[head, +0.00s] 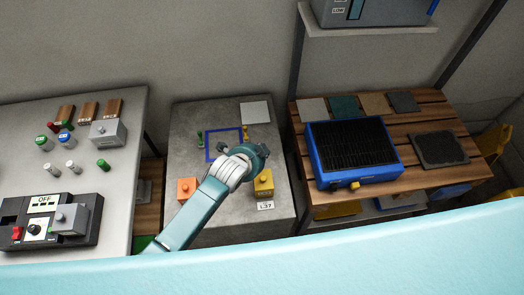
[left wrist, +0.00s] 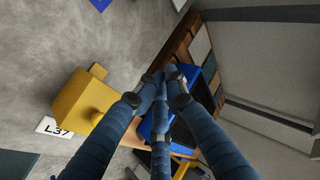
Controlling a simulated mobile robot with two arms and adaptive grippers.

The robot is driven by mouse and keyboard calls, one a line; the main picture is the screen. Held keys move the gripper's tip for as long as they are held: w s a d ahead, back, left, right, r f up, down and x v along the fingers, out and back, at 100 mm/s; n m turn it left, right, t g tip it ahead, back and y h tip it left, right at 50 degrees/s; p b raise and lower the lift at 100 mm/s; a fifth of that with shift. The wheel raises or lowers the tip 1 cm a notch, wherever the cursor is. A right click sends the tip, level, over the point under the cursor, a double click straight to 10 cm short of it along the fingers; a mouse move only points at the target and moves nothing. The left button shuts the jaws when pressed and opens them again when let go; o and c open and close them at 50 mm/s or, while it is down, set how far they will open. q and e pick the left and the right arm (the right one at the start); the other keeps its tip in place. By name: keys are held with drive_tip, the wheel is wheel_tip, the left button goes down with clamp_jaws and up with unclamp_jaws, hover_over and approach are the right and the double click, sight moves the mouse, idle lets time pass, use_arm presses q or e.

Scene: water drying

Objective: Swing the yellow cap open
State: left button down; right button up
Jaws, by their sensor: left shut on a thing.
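A yellow box (head: 263,183) with a small yellow tab on it stands on the grey concrete table (head: 185,150), behind a white label reading L.37 (head: 265,206). I cannot tell which part is its cap or whether it is open. My left gripper (head: 258,157) is just above and behind the box in the head view and hides part of its far side. In the left wrist view the box (left wrist: 85,105) is left of my left gripper (left wrist: 165,78), whose fingertips are drawn together. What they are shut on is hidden. My right gripper is not in view.
An orange box (head: 187,188) stands left on the same table, with a blue square outline (head: 222,145) and a white plate (head: 255,112) behind. A blue-framed black grill unit (head: 353,150) sits on the slatted wooden table to the right. A switch panel (head: 50,220) is at left.

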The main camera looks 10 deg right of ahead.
use_arm(q)
drive_tip(key=shift+w+f+g, duration=0.1)
drive_tip(key=shift+w+g, duration=0.4)
drive_tip(key=shift+w, duration=0.2)
idle(0.9)
